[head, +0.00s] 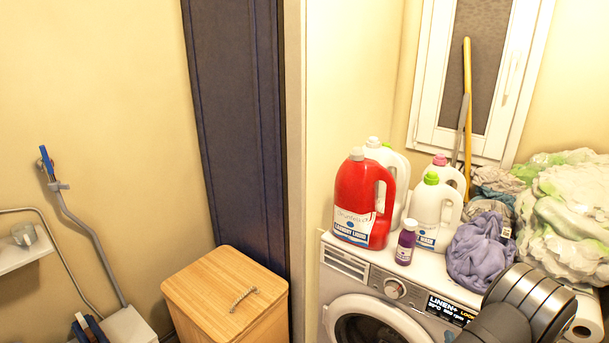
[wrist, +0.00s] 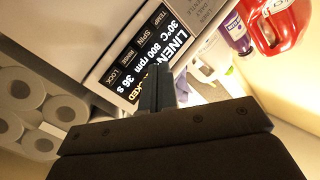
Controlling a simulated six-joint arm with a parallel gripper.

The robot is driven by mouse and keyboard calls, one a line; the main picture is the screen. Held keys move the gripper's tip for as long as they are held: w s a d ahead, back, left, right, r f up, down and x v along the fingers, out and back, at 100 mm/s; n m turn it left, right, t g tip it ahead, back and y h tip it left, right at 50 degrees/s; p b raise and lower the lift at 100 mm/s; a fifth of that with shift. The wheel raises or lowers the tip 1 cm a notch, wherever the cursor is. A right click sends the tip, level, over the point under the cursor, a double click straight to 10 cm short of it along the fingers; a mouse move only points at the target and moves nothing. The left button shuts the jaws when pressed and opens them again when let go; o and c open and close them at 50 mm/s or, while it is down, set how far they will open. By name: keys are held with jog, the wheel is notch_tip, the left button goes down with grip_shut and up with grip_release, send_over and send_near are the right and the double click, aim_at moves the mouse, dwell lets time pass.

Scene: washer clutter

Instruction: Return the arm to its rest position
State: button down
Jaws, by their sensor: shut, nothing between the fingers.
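My gripper (wrist: 160,78) shows in the wrist view as a dark body with its two fingers together and nothing between them. It is in front of the washing machine's display (wrist: 140,55), which reads LINEN, 30°C and 800 rpm; the fingers overlap part of the display in that view. I cannot tell whether they touch the panel. In the head view my dark arm comes in at the lower right, in front of the washing machine (head: 350,283), and the fingers are mostly hidden or cut off by the lower edge.
On the washer stand a red detergent jug (head: 353,190), white jugs (head: 431,215), a small purple bottle (head: 406,243) and a purple cloth (head: 478,254). Piled laundry (head: 570,205) is at the right. Toilet rolls (wrist: 22,88) are beside the gripper. A wooden hamper (head: 225,290) stands left.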

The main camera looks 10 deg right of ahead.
jog(key=shift+s+a+m+g+h, duration=1.7)
jog(key=shift+s+a+g+h, duration=0.45)
jog(key=shift+a+g+h, duration=2.25)
jog(key=w+d+g, duration=0.1)
jog(key=w+d, duration=0.1)
jog(key=d, duration=0.4)
jog(key=shift+w+d+f+h, duration=0.15)
jog(key=shift+w+h, duration=0.05)
jog(key=shift+h, duration=0.1)
jog(key=shift+d, duration=0.1)
jog(key=shift+w+a+r+t+y, duration=0.1)
jog(key=shift+a+r+t+y, duration=0.1)
jog(key=shift+a+t, duration=0.3)
jog(key=shift+a+r+t+y, duration=0.2)
jog(key=shift+a+t, duration=0.1)
jog(key=shift+a, duration=0.35)
jog(key=shift+w+a+r+t+y, duration=0.1)
jog(key=shift+a+t+y, duration=0.1)
jog(key=shift+a+t, duration=0.3)
